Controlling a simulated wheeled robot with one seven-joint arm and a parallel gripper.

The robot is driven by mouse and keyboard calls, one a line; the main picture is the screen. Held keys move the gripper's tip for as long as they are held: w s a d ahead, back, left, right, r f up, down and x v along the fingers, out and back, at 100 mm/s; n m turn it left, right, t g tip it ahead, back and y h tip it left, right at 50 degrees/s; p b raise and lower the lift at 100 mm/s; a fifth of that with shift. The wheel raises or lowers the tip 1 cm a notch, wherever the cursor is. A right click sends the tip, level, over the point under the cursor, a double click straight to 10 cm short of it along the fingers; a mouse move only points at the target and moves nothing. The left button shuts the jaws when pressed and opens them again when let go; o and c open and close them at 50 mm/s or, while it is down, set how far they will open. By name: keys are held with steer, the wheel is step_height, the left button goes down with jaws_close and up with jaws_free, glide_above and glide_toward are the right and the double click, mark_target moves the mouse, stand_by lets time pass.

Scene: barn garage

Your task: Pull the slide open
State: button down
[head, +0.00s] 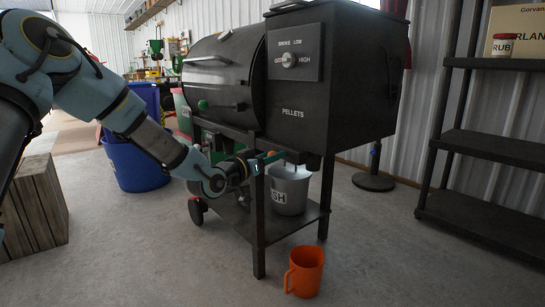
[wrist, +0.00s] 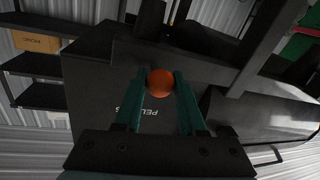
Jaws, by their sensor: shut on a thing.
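A black pellet grill (head: 345,85) stands in the middle of the head view, with a hopper marked PELLETS and a control dial. My gripper (head: 270,158) is under the hopper, by the top of the front leg. In the wrist view, a round orange knob (wrist: 160,83) sits between the two green fingertips of my gripper (wrist: 160,88), which are shut on it. The slide behind the knob is hidden, so I cannot tell how far it is out. In the head view the fingers and grill hide the knob.
A grey ash bucket (head: 290,192) stands on the grill's lower shelf beneath the hopper. An orange mug (head: 304,272) is on the floor in front of the legs. A black shelf unit (head: 490,145) is at right, a wooden crate (head: 35,205) at left. The front floor is mostly clear.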

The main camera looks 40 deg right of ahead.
stand_by(0.6)
steer(key=a+p, duration=0.1)
steer(key=a, duration=0.5)
steer(key=shift+w+a+p, duration=0.2)
steer(key=shift+p, duration=0.15)
steer(key=c, duration=0.5)
jaws_free()
steer(key=a, duration=0.3)
steer(key=s+a+p, duration=0.1)
steer(key=a, duration=0.3)
steer(key=a+p, duration=0.1)
steer(key=a, duration=0.2)
steer(key=shift+s+a, duration=0.25)
steer(key=shift+a, duration=0.15)
